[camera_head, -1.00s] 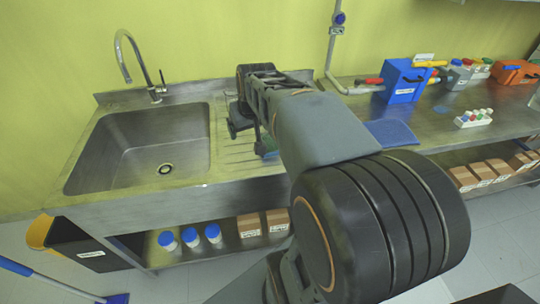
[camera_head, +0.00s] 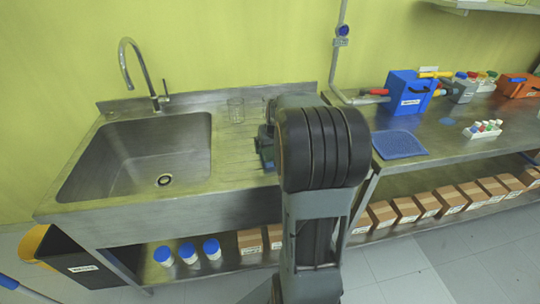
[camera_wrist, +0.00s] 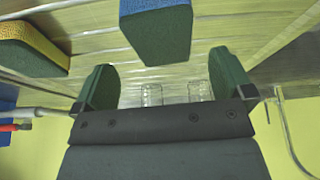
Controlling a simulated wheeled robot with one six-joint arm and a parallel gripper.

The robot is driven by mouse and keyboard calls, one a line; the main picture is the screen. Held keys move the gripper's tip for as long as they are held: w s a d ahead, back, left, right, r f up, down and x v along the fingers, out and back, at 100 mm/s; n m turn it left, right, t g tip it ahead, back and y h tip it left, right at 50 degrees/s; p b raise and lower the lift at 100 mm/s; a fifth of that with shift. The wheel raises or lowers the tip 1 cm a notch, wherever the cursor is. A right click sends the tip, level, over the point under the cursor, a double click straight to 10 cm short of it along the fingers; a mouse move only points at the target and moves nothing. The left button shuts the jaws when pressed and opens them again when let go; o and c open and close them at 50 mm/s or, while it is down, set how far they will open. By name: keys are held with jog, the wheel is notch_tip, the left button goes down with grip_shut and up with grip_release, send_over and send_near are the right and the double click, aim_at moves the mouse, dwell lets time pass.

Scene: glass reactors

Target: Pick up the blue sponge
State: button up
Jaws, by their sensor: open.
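In the wrist view, the blue sponge (camera_wrist: 157,32) has a blue top face and a dark green body. It lies on the metal drainboard (camera_wrist: 205,50) at the top middle. My gripper (camera_wrist: 162,82) is open, with its two green fingers spread wide and nothing between them. The sponge is beyond the fingertips, roughly in line with the gap, and apart from them. In the head view, my gripper (camera_head: 265,146) is partly visible over the drainboard, left of my arm. The blue sponge cannot be made out there, as my arm covers that area.
A yellow-topped sponge (camera_wrist: 32,45) lies to the left in the wrist view. A clear glass beaker (camera_head: 236,110) stands at the back of the drainboard. The sink (camera_head: 140,160) is at the left. A blue mat (camera_head: 398,144) and a blue box (camera_head: 408,92) are on the right bench.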

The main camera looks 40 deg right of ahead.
aim_at(271, 152)
jog(key=x, duration=0.5)
jog(key=shift+s+a, duration=0.2)
jog(key=shift+a, duration=0.05)
jog(key=c, duration=1)
